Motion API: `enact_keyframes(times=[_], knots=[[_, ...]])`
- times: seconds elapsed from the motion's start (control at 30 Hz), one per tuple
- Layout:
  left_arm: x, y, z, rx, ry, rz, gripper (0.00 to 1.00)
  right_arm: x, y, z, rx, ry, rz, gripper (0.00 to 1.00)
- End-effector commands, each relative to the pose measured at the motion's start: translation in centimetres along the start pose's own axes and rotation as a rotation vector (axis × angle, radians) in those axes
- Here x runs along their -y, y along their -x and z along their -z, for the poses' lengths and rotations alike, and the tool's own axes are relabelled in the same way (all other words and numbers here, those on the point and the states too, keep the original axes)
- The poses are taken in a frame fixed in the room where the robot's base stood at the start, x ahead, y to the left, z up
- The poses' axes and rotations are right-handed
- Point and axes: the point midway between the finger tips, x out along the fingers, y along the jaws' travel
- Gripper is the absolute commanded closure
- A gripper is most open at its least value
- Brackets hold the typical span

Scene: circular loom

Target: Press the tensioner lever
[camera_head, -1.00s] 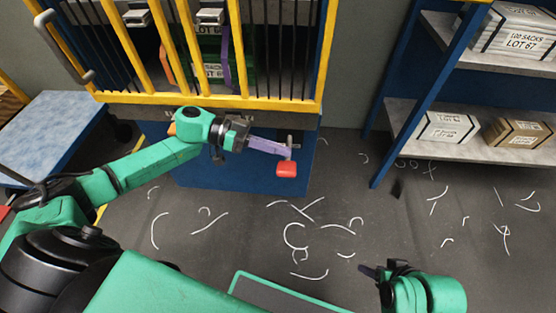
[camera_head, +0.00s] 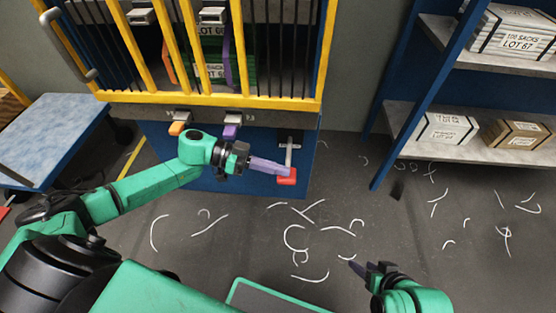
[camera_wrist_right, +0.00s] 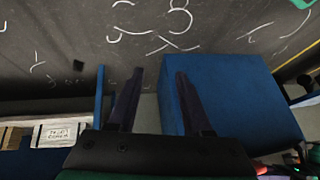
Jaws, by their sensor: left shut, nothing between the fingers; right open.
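The tensioner lever (camera_head: 289,147) is a grey arm with a red end pad (camera_head: 287,180) on the front of the loom's blue base (camera_head: 260,143), near its right side. My left gripper (camera_head: 287,172) is shut and empty. Its purple fingers reach right, and their tips are at the top of the red pad, seemingly touching it. My right gripper (camera_head: 362,268) is low in the head view, above the floor and far from the lever. In the right wrist view its two dark fingers (camera_wrist_right: 158,100) stand apart with nothing between them.
An orange-tipped lever (camera_head: 179,127) and a purple-tipped lever (camera_head: 231,130) sit left of the red one, below the yellow frame (camera_head: 210,101). A blue-topped table (camera_head: 55,135) stands left. A shelf with boxes (camera_head: 445,128) stands right. White thread scraps litter the floor.

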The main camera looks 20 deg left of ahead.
Motion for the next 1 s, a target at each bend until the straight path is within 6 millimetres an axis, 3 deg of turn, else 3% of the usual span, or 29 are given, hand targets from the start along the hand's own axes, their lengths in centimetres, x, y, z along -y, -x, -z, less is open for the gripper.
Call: enact_keyframes(times=[0.2,0.5,1.0], knots=[[0.1,-0.9,-3.8,0.002,-0.143,0.036,1.00,0.4,-0.3,-0.1,-0.011,0.005,0.010,0.50],[0.7,-2.0,-8.1,0.002,-0.306,0.077,1.00,1.9,-2.7,0.0,-0.129,0.006,0.058,0.50],[1.1,-2.5,-10.1,0.008,-0.302,0.077,1.00,3.0,-3.6,0.5,-0.222,-0.004,0.091,0.50]])
